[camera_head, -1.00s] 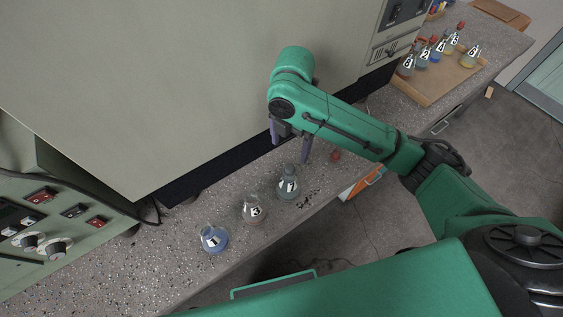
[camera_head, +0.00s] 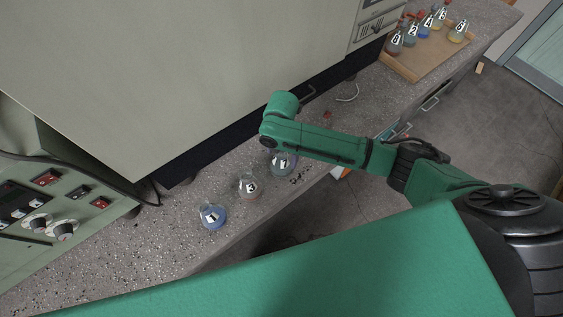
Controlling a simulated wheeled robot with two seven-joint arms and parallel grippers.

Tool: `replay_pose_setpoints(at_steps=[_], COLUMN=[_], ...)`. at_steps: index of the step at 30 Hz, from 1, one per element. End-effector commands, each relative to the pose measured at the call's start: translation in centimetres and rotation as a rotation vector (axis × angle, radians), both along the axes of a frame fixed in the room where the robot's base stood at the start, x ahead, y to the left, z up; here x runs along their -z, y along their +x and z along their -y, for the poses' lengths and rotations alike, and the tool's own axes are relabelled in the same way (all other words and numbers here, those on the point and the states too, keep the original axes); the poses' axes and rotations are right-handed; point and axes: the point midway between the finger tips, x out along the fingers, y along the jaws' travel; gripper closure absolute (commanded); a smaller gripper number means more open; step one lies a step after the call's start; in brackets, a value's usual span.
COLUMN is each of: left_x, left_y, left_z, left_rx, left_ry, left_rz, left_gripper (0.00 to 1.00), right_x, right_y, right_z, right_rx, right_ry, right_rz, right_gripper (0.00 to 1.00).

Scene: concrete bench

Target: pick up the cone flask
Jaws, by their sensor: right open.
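Three labelled cone flasks stand in a row on the speckled bench. They are a blue one (camera_head: 213,217), a pale reddish one (camera_head: 249,188) and a grey-green one (camera_head: 284,166). My right arm reaches in from the right, and its wrist is over the grey-green flask, covering its upper part. My right gripper (camera_head: 280,150) is open, pointing down at that flask and mostly hidden behind my own wrist. I cannot tell whether its fingers are around the flask or touching it. My left gripper is not in view.
A large beige cabinet (camera_head: 170,75) stands along the back of the bench. A control box (camera_head: 60,205) with knobs is at the left. A wooden tray (camera_head: 428,64) with several flasks stands at the far right. A small red thing (camera_head: 327,117) lies beyond my arm.

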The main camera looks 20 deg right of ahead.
Motion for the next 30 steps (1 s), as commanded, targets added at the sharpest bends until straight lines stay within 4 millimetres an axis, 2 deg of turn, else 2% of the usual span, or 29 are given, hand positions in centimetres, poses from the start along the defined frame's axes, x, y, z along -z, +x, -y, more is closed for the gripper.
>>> replay_pose_setpoints(at_steps=[1,5,6,8,18,22,26,30], left_x=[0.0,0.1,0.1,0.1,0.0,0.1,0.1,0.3], left_y=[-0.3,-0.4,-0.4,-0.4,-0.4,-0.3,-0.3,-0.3], left_z=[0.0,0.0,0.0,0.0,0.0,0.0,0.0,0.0], left_rx=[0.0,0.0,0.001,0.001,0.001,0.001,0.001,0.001], left_ry=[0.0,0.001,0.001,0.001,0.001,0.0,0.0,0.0], left_rz=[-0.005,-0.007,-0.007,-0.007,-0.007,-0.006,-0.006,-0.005], left_gripper=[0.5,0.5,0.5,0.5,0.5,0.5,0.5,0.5], right_x=[0.0,0.0,0.0,-0.1,-0.2,-1.2,-3.9,-9.0], right_y=[0.0,0.0,0.0,0.0,0.1,0.1,0.2,0.2], right_z=[0.0,0.0,0.0,0.0,0.0,-0.1,-0.1,-0.1], right_rx=[0.0,0.001,0.001,0.001,0.001,0.001,-0.001,-0.002], right_ry=[0.0,0.0,0.0,0.0,0.001,0.002,0.004,0.004], right_rz=[0.0,0.0,0.0,0.0,0.002,0.003,0.006,0.01], right_gripper=[0.13,0.63,0.78,1.0,1.0,1.0,1.0,1.0])
